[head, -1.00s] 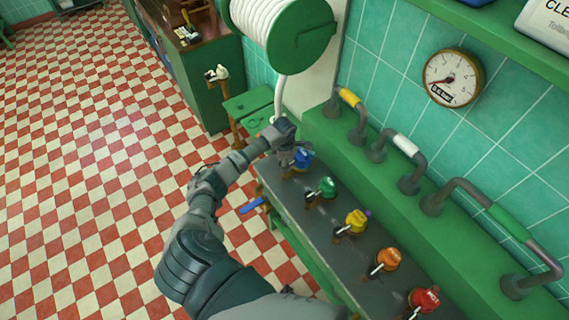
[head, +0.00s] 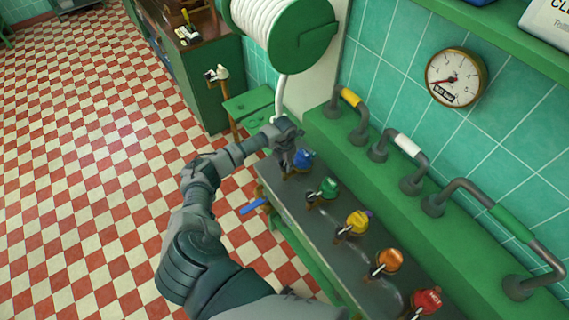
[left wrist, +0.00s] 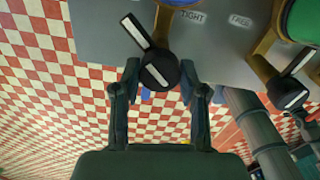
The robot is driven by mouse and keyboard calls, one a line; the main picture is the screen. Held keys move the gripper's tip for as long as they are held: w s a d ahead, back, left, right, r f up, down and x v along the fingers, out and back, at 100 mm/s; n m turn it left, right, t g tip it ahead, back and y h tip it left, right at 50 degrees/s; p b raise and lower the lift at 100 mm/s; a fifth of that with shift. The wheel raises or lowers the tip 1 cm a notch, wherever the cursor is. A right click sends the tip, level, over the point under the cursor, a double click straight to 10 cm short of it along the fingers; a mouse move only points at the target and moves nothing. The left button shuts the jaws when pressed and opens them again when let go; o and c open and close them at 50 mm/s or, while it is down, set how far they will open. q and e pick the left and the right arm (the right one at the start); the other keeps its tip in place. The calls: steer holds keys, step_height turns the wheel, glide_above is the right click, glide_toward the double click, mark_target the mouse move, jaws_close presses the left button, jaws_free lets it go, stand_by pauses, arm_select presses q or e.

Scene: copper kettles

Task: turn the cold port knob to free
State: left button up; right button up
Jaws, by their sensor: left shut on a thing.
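The blue port (head: 303,159) is at the far end of a row of coloured ports; its lettering is too small to read. My left gripper (head: 287,158) is at it, with the fingers pointing down. In the left wrist view, a round black knob (left wrist: 160,70) with a white stripe sits between the two fingertips of my left gripper (left wrist: 160,82), which is shut on it. A black pointer with a white stripe (left wrist: 134,31) slants up-left from the knob. A brass arm (left wrist: 163,28) joins it to the blue part (left wrist: 178,2). My right gripper is out of view.
The dark bench top (left wrist: 215,60) bears the words TIGHT and FREE. Green (head: 328,187), yellow (head: 357,221), orange (head: 389,260) and red HOT (head: 427,300) ports follow along the bench. A gauge (head: 456,78) hangs on the wall above the pipes. The floor at left is clear.

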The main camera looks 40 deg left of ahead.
mark_target(285, 163)
arm_select(q)
steer(key=shift+w+a+r+n, duration=0.15)
steer(key=shift+w+r+n, duration=0.1)
steer(key=shift+n, duration=0.25)
steer(key=o, duration=0.9)
steer(key=shift+o, duration=1.2)
steer(key=shift+f, duration=0.2)
steer(key=shift+s, duration=0.1)
steer(key=shift+r, duration=0.2)
step_height(285, 163, up, 12)
steer(key=shift+f, duration=0.25)
